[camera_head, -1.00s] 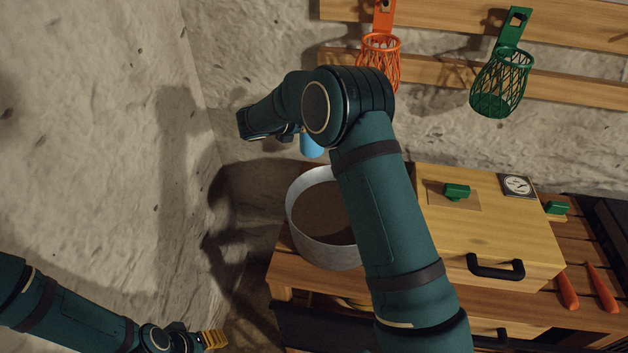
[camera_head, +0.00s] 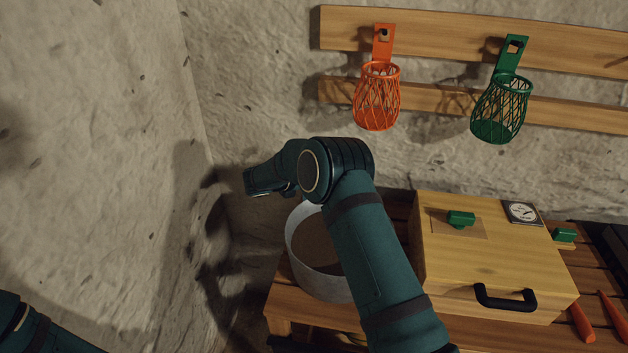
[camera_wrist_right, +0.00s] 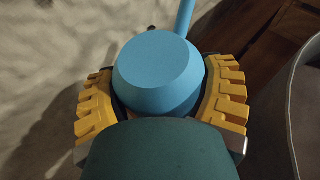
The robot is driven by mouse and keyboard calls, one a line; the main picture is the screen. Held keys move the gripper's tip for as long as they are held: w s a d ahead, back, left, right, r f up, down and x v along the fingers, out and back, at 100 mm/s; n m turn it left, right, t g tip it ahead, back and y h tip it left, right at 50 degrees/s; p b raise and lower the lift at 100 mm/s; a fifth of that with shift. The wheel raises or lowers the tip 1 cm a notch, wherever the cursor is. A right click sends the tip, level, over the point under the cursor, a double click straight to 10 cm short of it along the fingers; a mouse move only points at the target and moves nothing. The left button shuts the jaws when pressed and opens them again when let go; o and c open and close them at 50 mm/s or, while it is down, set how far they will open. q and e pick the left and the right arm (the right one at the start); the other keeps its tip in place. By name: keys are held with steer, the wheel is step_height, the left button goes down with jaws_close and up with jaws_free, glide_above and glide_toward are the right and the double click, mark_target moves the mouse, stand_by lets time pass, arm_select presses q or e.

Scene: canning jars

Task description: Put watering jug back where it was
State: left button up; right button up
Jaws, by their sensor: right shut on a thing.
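The blue watering jug (camera_wrist_right: 158,75) fills the middle of the right wrist view, with its spout or handle rising toward the top. My right gripper (camera_wrist_right: 162,98) has its yellow fingers closed on both sides of the jug and holds it. In the head view my right arm reaches to the upper left of the pot, and its wrist hides the jug and the fingers. My left gripper is out of the head view; only part of the left arm shows at the lower left corner.
A grey pot of soil (camera_head: 322,282) stands on the left end of the wooden bench (camera_head: 283,298). A wooden box (camera_head: 480,265) with a black handle is right of it. Orange (camera_head: 377,97) and green baskets (camera_head: 500,110) hang on wall rails. The rough wall (camera_head: 100,130) is close on the left.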

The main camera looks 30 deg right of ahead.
steer(key=shift+f, duration=0.35)
steer(key=shift+f, duration=0.15)
steer(key=o, duration=1.2)
steer(key=shift+o, duration=0.2)
steer(key=p+v, duration=0.1)
steer(key=v, duration=1.1)
steer(key=shift+p, duration=0.3)
